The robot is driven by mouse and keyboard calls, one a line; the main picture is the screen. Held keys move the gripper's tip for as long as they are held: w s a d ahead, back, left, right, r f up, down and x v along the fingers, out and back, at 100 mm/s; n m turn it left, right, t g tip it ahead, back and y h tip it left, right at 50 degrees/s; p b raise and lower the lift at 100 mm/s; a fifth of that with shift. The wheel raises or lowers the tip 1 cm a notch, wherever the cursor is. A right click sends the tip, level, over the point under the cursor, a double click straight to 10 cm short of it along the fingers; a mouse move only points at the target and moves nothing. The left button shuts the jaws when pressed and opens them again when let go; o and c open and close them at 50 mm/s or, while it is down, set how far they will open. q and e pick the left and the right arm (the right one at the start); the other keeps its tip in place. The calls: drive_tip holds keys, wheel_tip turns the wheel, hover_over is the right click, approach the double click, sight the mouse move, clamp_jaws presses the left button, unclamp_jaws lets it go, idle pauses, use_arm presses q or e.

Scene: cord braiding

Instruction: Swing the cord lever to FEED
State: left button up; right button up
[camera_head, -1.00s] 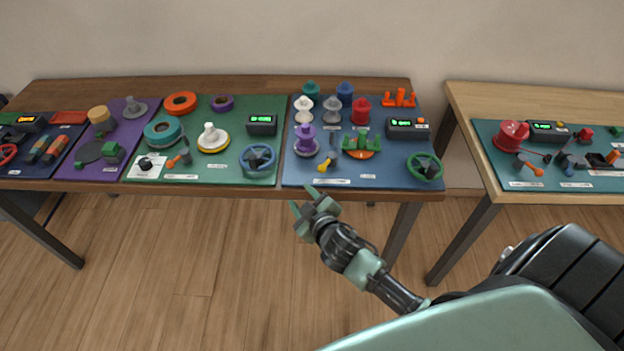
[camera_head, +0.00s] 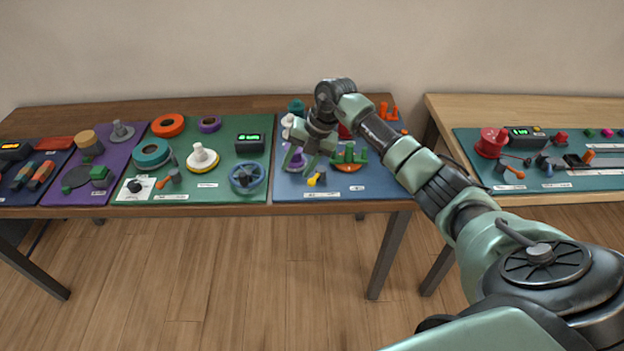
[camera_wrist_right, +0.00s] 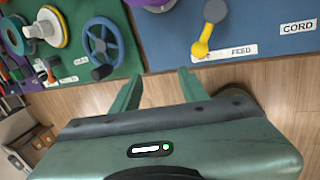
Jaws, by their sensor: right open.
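The cord lever (camera_head: 313,181) has a yellow handle and a grey hub. It sits at the front of the blue mat (camera_head: 375,192). In the right wrist view the yellow handle (camera_wrist_right: 203,43) points toward the mat's front edge, and its knob covers the left part of the label strip. The FEED label (camera_wrist_right: 242,51) shows to the right of the knob. My right gripper (camera_head: 300,162) is open and empty above the blue mat, by the lever. In the wrist view its fingertips (camera_wrist_right: 158,75) are apart, left of the knob and not touching it. My left gripper is not in view.
A blue handwheel (camera_head: 246,177) stands on the green mat just left. A green pegged piece (camera_head: 350,156) is behind and right of the lever. A second table (camera_head: 540,196) stands right, across a gap.

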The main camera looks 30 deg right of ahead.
sight(313, 180)
drive_tip(key=s+d+m+g+h, duration=0.1)
drive_tip(key=s+d+h, duration=0.1)
drive_tip(key=d, duration=0.3)
drive_tip(key=f, duration=0.2)
drive_tip(key=f+p, duration=0.1)
drive_tip(key=f, duration=0.1)
drive_tip(key=w+f, duration=0.1)
drive_tip(key=f, duration=0.1)
drive_tip(key=shift+w+a+f, duration=0.1)
drive_tip(key=shift+a+f, duration=0.15)
drive_tip(key=shift+a, duration=0.15)
clamp_jaws()
